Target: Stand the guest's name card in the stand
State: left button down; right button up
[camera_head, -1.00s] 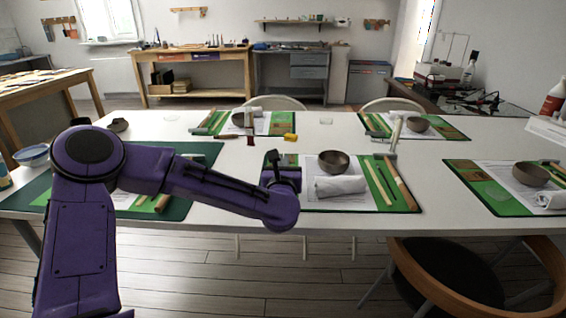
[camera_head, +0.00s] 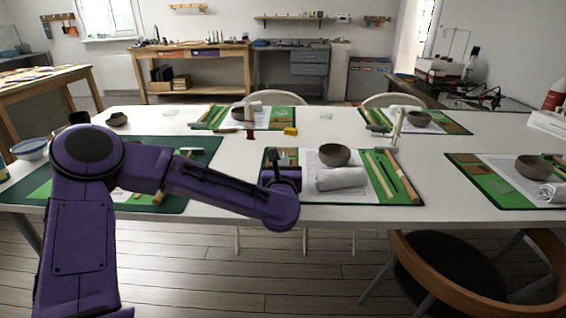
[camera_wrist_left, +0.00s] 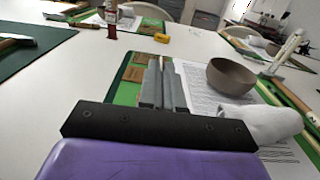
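My left arm reaches in from the left, and its gripper (camera_head: 275,160) is over the left part of the middle near place setting, seen mostly from behind. In the left wrist view the two grey fingers (camera_wrist_left: 162,85) are close together over the green mat (camera_wrist_left: 124,96), with a narrow gap. A thin pale strip shows between them; I cannot tell whether it is a held card or the surface beyond. I cannot make out a name card or its stand with certainty. My right gripper is not in view.
A brown bowl (camera_head: 334,154) and rolled white cloth (camera_head: 341,178) lie right of the gripper. A yellow block (camera_head: 290,131) and dark red item (camera_head: 250,134) stand behind. Bare white table (camera_head: 240,150) lies between the mats.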

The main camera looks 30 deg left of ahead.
pick_arm(q)
jog(key=shift+f+b, duration=0.3)
jog(key=shift+f, duration=0.1)
jog(key=c, duration=1.2)
grip_release()
jog(key=shift+c, duration=0.2)
jog(key=shift+b+v, duration=0.6)
jog(key=shift+v, duration=4)
